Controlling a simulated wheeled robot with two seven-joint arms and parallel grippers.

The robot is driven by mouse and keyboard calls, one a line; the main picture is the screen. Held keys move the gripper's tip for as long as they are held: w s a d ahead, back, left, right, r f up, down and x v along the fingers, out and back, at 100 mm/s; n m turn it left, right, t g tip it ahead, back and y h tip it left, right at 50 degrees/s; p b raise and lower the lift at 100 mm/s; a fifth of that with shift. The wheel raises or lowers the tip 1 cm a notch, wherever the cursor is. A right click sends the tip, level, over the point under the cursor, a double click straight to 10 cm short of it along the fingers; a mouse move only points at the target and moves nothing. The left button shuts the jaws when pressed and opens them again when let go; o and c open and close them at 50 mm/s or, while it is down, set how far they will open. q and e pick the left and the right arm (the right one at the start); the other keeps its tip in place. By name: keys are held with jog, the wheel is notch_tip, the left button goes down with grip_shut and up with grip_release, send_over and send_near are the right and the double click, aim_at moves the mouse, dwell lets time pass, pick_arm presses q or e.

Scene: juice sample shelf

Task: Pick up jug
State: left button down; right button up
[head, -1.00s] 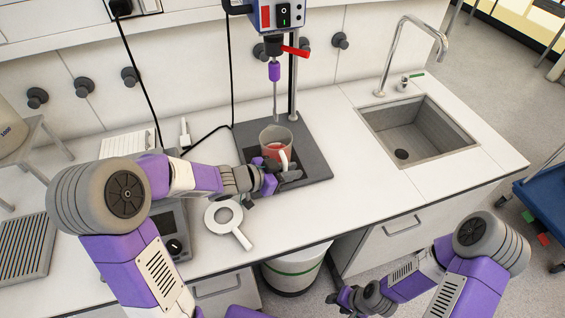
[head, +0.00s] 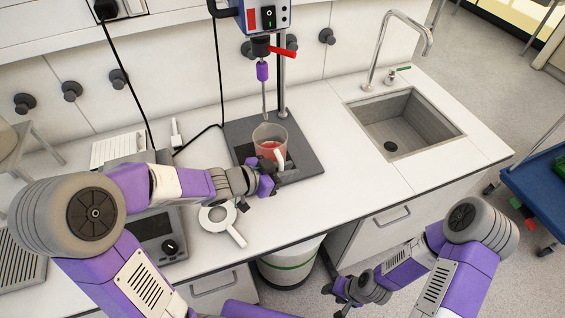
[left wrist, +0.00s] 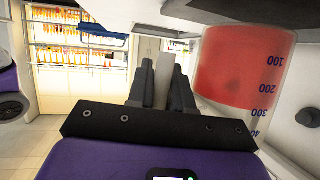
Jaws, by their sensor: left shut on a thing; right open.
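The jug (head: 269,136) is a clear measuring jug with red liquid and a white handle. It is upright at the dark base plate of the stirrer, below the stirrer shaft. In the left wrist view the jug (left wrist: 243,70) fills the upper right, with blue volume marks. My left gripper (head: 279,174) is beside the jug at its near side. Its fingers (left wrist: 163,85) are shut on the pale handle of the jug. I cannot tell whether the jug touches the plate. My right gripper (head: 343,296) is open and empty, low in front of the counter.
The overhead stirrer (head: 264,50) stands over the jug, its shaft close above it. A white strainer-like ring with a handle (head: 222,218) lies on the counter to the left. A sink (head: 405,122) is to the right. Counter between is free. A bin (head: 292,262) stands below.

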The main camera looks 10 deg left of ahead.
pick_arm(q)
jog(key=s+d+b, duration=0.8)
jog(key=s+b, duration=0.2)
jog(key=s, duration=0.1)
jog(key=shift+s+b, duration=0.3)
jog(key=shift+s, duration=0.05)
